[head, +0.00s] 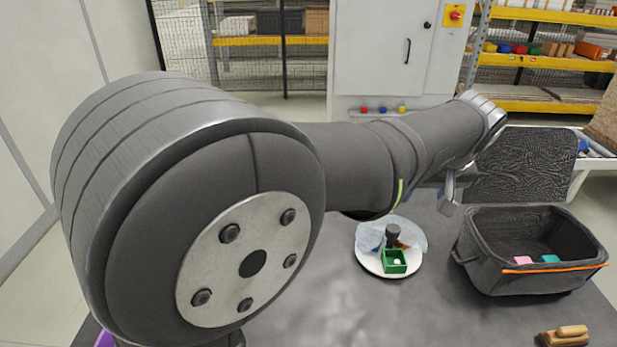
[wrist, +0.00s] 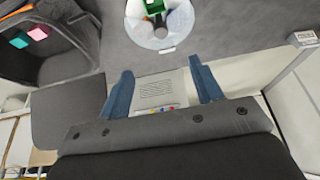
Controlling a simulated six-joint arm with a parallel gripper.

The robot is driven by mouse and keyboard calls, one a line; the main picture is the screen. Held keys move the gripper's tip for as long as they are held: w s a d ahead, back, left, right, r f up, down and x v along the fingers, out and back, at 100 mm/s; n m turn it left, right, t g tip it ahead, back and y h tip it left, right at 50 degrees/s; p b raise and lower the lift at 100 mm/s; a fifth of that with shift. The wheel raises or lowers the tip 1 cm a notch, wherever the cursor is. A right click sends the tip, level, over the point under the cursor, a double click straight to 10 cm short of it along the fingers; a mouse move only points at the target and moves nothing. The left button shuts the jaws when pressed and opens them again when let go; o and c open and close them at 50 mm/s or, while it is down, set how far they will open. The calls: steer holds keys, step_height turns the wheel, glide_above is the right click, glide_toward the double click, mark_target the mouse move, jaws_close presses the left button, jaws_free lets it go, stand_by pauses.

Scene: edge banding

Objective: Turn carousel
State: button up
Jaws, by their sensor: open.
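The carousel is a round white plate (head: 372,265) on the grey table, with a dark upright knob (head: 392,236) at its middle. A green open box (head: 394,262) holding a small white item sits at its near side, and clear and bluish sections show behind. The carousel's disc also shows at the top of the wrist view (wrist: 178,28), partly cut off. My gripper (head: 452,195) is open and empty, to the right of and above the carousel, apart from it. In the wrist view its two blue fingers (wrist: 162,85) are spread wide. My arm crosses the head view.
A dark open bag (head: 480,275) with pink and teal pieces and an orange strip stands right of the carousel. A wooden-handled brush (head: 565,335) lies at the front right. A white cabinet (head: 385,50) and yellow shelves (head: 540,60) stand behind. Table space before the carousel is clear.

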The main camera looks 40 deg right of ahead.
steer(key=w+d+f+m+g+h, duration=0.1)
steer(key=w+d+f+m+g, duration=0.15)
steer(key=w+f+m, duration=0.45)
steer(key=m, duration=0.2)
glide_toward(393, 228)
steer(key=shift+g, duration=0.35)
steer(key=x, duration=0.8)
steer(key=shift+w+d+f, duration=0.15)
steer(key=shift+w+f, duration=0.1)
steer(key=shift+f, duration=0.1)
jaws_close()
